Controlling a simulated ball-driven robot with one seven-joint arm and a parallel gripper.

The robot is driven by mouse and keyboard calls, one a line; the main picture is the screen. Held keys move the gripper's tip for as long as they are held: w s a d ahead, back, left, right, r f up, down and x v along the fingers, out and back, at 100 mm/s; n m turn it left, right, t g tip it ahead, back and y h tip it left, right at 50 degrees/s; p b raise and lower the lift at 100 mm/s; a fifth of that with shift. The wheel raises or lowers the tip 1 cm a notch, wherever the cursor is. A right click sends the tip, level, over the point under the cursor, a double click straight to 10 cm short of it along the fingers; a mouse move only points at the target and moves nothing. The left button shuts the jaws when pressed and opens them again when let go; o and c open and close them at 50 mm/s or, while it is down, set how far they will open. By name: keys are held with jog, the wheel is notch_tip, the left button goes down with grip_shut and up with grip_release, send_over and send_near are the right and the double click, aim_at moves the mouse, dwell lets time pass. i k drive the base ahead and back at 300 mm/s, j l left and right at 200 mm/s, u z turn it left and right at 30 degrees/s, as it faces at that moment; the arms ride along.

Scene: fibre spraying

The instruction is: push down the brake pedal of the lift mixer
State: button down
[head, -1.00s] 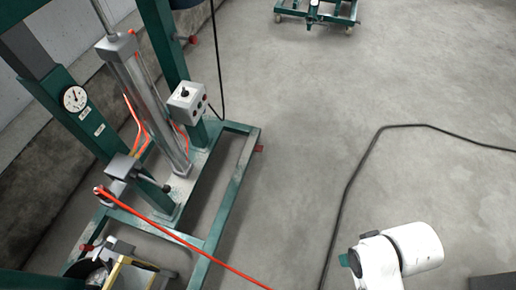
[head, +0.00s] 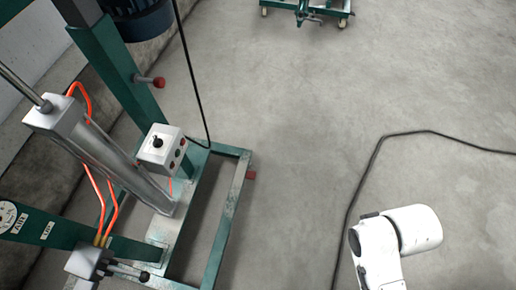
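The lift mixer is on the left in the head view, with a green steel base frame (head: 222,215) on the floor and green upright posts. A small red part (head: 250,174) sticks out to the right from the frame's right rail, low at floor level. It may be the brake pedal, but it is too small to tell its shape or whether it is pressed. My white arm (head: 400,235) is at the lower right, well apart from the mixer. My gripper's fingers do not show.
A grey control box (head: 160,150) and a red knob (head: 158,82) are on the mixer. A black cable (head: 372,165) lies on the floor between the mixer and my arm. A green wheeled frame (head: 305,12) stands at the top.

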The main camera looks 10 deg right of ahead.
aim_at(250, 175)
jog(key=i+z, duration=0.2)
jog(key=i, duration=0.9)
